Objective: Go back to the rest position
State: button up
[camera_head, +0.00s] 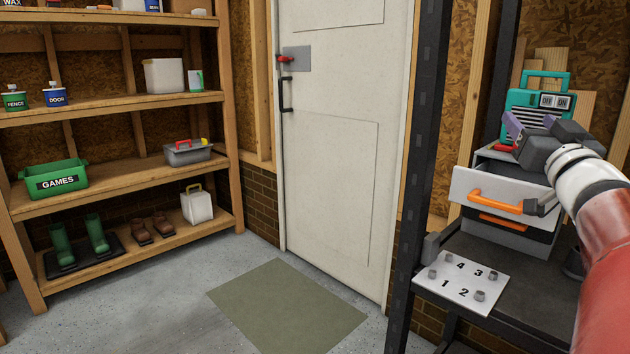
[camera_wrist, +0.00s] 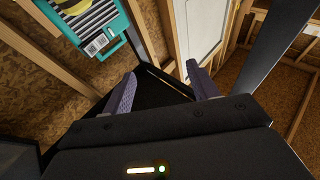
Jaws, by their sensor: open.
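My gripper (camera_head: 513,130) is at the right of the head view, above an open drawer and in front of a teal device. Its purple-grey fingers are spread, and they also show in the wrist view (camera_wrist: 162,95) with nothing between them. My red and white arm reaches in from the right edge. The white drawer (camera_head: 470,190) with an orange handle is pulled out of a grey drawer unit (camera_head: 540,240). A red bit shows at the drawer's back, close under the gripper; I cannot tell what it is. The inside of the drawer is mostly hidden.
The teal device (camera_head: 545,82) with OFF and ON labels stands behind; it also shows in the wrist view (camera_wrist: 105,25). A white numbered board (camera_head: 462,281) with several grey knobs lies on the dark bench. A dark post (camera_head: 425,130) stands left of it. Floor around the green mat (camera_head: 285,305) is clear.

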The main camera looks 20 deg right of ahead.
jog(key=w+a+f+m+g+y, duration=0.1)
jog(key=a+f+g+y, duration=0.2)
jog(key=a+f+g, duration=1.05)
jog(key=s+a+f+n+y, duration=0.1)
jog(key=s+a+f+n, duration=0.1)
jog(key=s+a+f, duration=0.2)
jog(key=s+a+f+n+y, duration=0.1)
jog(key=s+a+f, duration=0.3)
jog(key=a+f, duration=0.5)
jog(key=s+a+f+n+g+y, duration=0.1)
jog(key=s+a+f+n+y, duration=0.1)
jog(key=a+f, duration=0.5)
jog(key=s+a+y, duration=0.1)
jog(key=s+a, duration=0.1)
jog(key=a, duration=0.1)
jog(key=shift+n, duration=0.3)
jog(key=shift+c, duration=0.5)
